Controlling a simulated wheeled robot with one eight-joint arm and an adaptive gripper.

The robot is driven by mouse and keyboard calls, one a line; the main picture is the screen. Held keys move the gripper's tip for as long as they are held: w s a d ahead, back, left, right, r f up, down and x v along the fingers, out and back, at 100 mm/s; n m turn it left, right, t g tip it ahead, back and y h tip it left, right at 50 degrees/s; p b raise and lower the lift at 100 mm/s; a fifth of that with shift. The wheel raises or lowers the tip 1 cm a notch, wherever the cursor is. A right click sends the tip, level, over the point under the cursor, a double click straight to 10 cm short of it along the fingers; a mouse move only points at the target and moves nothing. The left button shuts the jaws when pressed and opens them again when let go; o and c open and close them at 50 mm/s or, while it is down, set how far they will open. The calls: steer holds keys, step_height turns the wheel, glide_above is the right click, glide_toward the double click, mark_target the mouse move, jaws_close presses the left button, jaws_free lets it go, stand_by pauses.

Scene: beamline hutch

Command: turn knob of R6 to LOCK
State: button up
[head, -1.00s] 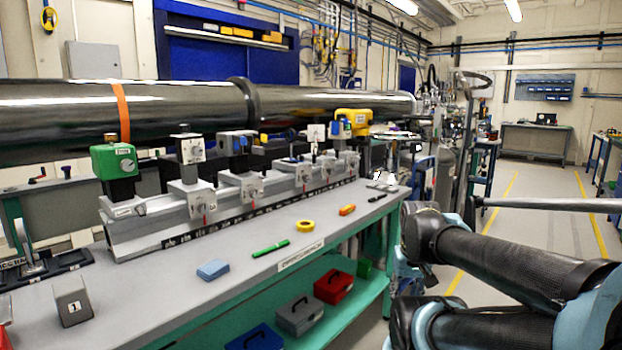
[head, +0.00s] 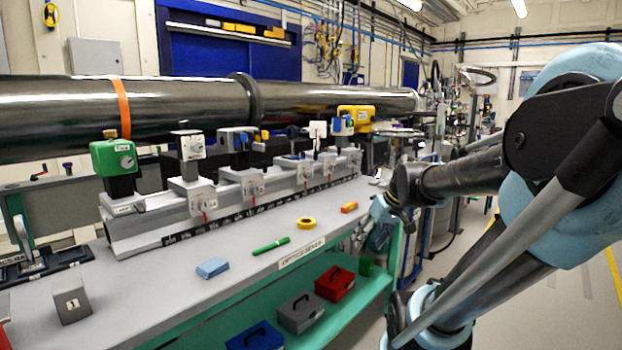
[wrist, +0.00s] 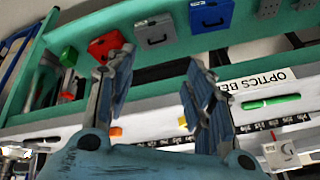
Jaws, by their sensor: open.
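A grey rail (head: 150,232) with a black scale strip lies along the bench. Several grey carriers stand on it, including one near the left end (head: 196,196), one to its right (head: 248,184) and one further along (head: 297,172). They have small front knobs and red marks. Their labels are too small to read, so I cannot tell which is R6 or where its knob points. My gripper (wrist: 157,75) is open and empty in the wrist view, with the bench front beyond it. In the head view it is by the bench's right front edge. One carrier (wrist: 280,152) shows at the wrist view's lower right.
The bench top (head: 225,262) holds a blue block (head: 212,268), a green pen (head: 270,246), yellow tape (head: 305,223) and an orange block (head: 349,207). Red (head: 335,283) and grey (head: 301,312) cases sit on the lower shelf. A large pipe (head: 190,105) runs behind the rail.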

steer(key=w+a+r+n+t+y, duration=0.1)
steer(key=w+a+r+n+y, duration=0.2)
steer(key=w, duration=0.5)
steer(key=w+a+r+n+t+y, duration=0.1)
steer(key=w+a+r, duration=0.1)
steer(key=w+r, duration=0.5)
steer(key=n+t+y, duration=0.2)
steer(key=y, duration=0.1)
glide_toward(310, 175)
steer(key=x, duration=0.9)
steer(key=shift+w+a, duration=0.1)
steer(key=shift+w, duration=0.05)
steer(key=shift+t, duration=0.3)
steer(key=c, duration=1.1)
